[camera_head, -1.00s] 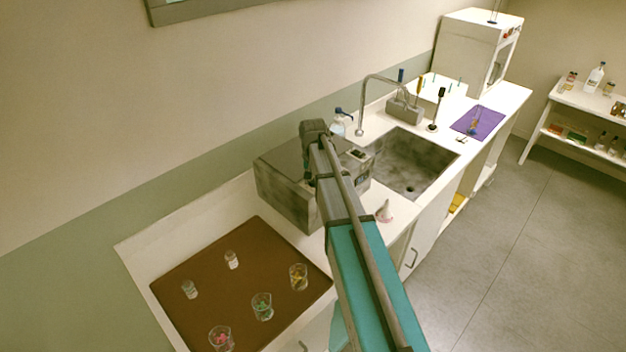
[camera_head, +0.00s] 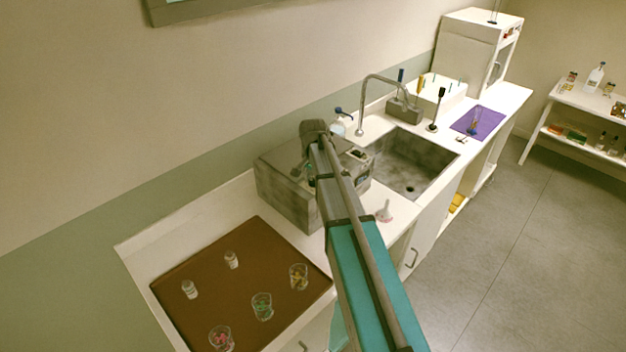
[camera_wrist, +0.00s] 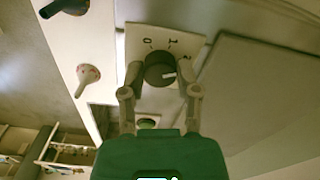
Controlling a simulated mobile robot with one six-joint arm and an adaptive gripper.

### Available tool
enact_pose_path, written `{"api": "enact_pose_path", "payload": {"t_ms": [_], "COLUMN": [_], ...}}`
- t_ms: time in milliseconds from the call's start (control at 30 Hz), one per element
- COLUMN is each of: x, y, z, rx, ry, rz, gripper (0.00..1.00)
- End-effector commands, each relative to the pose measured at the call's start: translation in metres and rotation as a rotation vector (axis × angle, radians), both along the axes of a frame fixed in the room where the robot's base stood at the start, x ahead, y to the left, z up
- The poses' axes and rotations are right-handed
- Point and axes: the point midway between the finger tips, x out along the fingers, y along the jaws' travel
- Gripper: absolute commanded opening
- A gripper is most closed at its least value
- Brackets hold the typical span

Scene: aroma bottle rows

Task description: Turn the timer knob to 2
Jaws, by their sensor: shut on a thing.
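The timer knob (camera_wrist: 157,66) is dark and round, on a pale plate (camera_wrist: 133,38) marked 0, 1 and a partly hidden mark at the right, in the wrist view. Its white pointer line (camera_wrist: 169,75) points right, towards my right finger. My gripper (camera_wrist: 160,84) has one finger on each side of the knob and is shut on it. In the head view the grey box-shaped device (camera_head: 283,190) stands on the counter, and my arm hides its front with the knob and gripper.
A green button (camera_wrist: 148,123) sits below the knob. A brown tray (camera_head: 190,262) with several small beakers and jars lies left of the device. The sink (camera_head: 395,170) and faucet (camera_head: 361,110) are to its right. A small white funnel-like item (camera_head: 384,212) stands near the counter edge.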

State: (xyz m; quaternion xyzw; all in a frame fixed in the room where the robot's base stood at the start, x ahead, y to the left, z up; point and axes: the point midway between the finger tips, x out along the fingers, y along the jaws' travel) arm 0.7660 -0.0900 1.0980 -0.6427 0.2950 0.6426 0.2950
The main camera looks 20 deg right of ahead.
Motion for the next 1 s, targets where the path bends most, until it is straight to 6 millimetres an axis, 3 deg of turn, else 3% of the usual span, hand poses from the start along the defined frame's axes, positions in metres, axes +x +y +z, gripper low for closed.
{"api": "enact_pose_path", "payload": {"t_ms": [133,167,333,1000], "x": [-0.0003,-0.0003,-0.0002,0.0], "y": [0.0002,0.0002,0.0001,0.0], "z": [-0.0001,-0.0001,-0.0001,0.0], "rx": [0.001,0.001,0.0,0.0], "ry": [0.001,0.001,0.0,0.0], "rz": [0.001,0.001,0.001,0.054], "gripper": [0.0,0.46,0.76,0.76]}}
